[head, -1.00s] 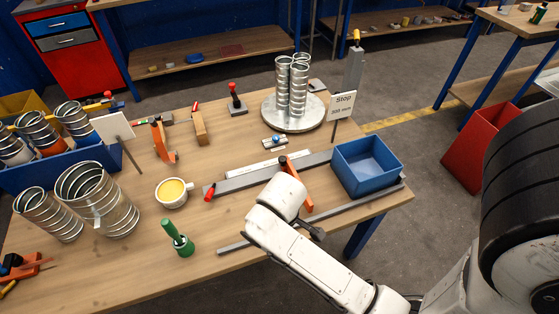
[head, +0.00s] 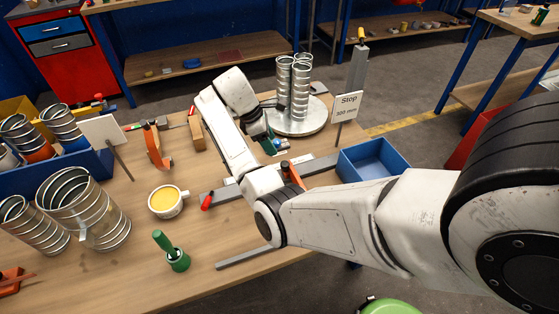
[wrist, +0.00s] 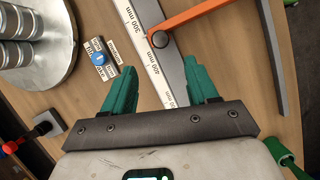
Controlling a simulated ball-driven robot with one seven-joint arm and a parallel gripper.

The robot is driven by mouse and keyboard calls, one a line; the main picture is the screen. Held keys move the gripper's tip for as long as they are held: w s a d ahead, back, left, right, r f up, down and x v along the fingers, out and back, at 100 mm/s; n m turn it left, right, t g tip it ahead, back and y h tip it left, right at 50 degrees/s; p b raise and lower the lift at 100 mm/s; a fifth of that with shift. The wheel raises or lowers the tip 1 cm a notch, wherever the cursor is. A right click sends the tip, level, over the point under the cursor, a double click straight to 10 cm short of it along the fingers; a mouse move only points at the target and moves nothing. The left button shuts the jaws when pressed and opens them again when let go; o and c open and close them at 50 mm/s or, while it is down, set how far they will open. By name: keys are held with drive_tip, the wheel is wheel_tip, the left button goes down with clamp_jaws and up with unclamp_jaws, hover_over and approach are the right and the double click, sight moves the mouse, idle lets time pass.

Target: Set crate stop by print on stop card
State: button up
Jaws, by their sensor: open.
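The stop card (head: 346,105) stands on a post at the back right; it reads "Stop" above a figure in mm too small to read surely. A grey rail (head: 218,196) with a white mm scale (wrist: 143,48) crosses the table. An orange lever-like part (wrist: 190,18), likely the crate stop, pivots on the rail beside the scale's 300 and 400 mm marks. It also shows in the head view (head: 288,171), partly hidden by my arm. My gripper (wrist: 160,87) is open and empty above the rail, its green fingers either side of the scale; the orange part is ahead, apart from them.
A blue crate (head: 347,168) stands at the rail's right end, partly behind my arm. A round metal plate (head: 312,126) bears upright ducts behind my gripper. A cup (head: 167,201), a green-handled tool (head: 172,252) and large spiral ducts (head: 85,210) stand left.

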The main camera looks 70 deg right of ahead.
sight(284, 164)
drive_tip(key=x, duration=1)
drive_tip(key=shift+a+f, duration=0.1)
clamp_jaws()
idle(0.3)
